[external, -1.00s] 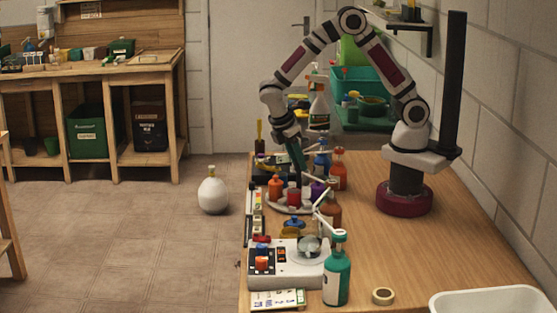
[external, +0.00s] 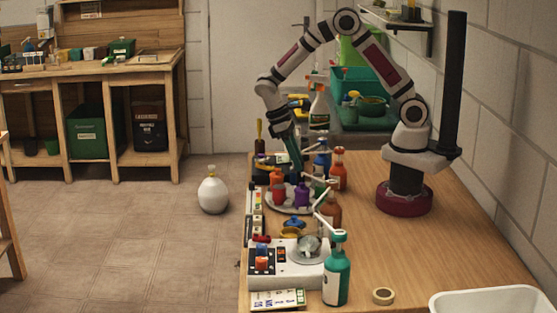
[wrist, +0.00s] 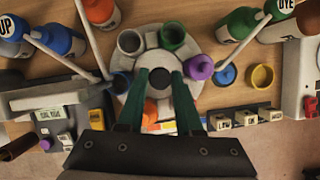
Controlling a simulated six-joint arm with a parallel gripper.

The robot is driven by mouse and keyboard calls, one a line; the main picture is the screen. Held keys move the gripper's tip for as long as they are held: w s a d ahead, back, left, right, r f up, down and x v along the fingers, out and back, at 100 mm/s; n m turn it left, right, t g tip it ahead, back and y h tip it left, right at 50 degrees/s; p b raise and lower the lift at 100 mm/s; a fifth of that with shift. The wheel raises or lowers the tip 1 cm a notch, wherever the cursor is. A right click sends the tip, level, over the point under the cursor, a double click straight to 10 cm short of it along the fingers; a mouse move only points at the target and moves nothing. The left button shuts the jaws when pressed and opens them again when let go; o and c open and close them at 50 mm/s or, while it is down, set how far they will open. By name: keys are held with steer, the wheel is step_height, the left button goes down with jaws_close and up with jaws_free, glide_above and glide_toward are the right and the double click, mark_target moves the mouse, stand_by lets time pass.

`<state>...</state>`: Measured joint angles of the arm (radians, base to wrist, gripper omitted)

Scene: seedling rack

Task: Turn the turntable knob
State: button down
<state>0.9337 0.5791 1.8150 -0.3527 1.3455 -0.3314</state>
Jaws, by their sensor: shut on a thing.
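The turntable is a round pale grey disc (wrist: 207,98) with small pots around its rim; its near rim also shows in the external view (external: 290,209). A dark round knob (wrist: 160,78) is at its centre. My gripper (wrist: 160,75) points down over the centre, its two green fingers on either side of the knob and shut on it. On the disc are a grey pot (wrist: 130,42), a green pot (wrist: 172,36), a purple pot (wrist: 200,67), and blue, orange and red ones, the last two partly hidden by my gripper. In the external view the fingertips (external: 298,171) are partly hidden.
Spray and dropper bottles crowd the turntable, including a brown one (external: 328,208) and an orange-red one (external: 338,170). A white control box (external: 290,270) and a teal bottle (external: 337,277) stand nearer the camera. The table's right side is mostly clear, with a tape roll (external: 383,296).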

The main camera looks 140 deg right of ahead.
steer(key=shift+m, duration=0.3)
stand_by(0.4)
steer(key=c, duration=0.6)
jaws_free()
steer(key=v, duration=1.5)
steer(key=shift+d+r, duration=0.35)
